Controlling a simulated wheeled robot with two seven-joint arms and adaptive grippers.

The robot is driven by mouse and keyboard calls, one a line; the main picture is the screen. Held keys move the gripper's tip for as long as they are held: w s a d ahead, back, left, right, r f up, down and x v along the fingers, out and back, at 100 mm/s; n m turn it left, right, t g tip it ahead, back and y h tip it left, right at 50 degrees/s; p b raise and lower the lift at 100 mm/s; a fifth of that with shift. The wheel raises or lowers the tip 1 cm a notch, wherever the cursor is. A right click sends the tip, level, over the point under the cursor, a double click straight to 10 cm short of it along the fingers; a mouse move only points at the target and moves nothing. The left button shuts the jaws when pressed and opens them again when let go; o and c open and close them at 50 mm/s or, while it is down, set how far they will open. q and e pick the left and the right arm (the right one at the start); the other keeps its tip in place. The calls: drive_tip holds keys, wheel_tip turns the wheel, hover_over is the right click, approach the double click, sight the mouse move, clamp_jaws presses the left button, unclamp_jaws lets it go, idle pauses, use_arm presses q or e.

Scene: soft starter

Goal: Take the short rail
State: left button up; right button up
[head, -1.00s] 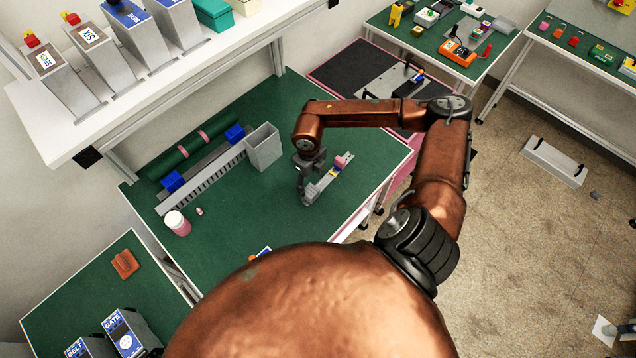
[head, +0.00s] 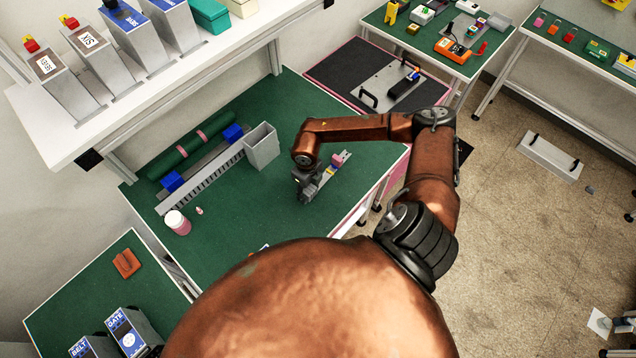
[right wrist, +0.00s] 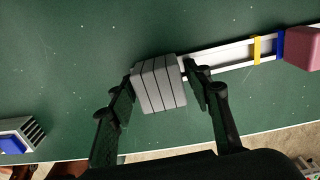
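The short rail (head: 334,169) lies on the green bench top, right of the grey open box. It is a pale metal strip with a yellow band, a blue band and a pink block at its far end. In the right wrist view the rail (right wrist: 228,55) runs off to the right from a ribbed grey block (right wrist: 158,83) at its near end. My right gripper (head: 305,197) is down at that near end. In the right wrist view its fingers (right wrist: 158,78) are spread on either side of the grey block, very close to it; contact is not clear. My left gripper is not in view.
The grey open box (head: 262,147) stands left of my right gripper. A slotted grey duct (head: 212,180), blue blocks and a green roll (head: 190,150) lie further left. A pink jar (head: 178,222) stands near the bench's left edge.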

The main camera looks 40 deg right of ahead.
drive_tip(key=c, duration=1)
drive_tip(key=shift+r, duration=0.1)
drive_tip(key=shift+c, duration=0.2)
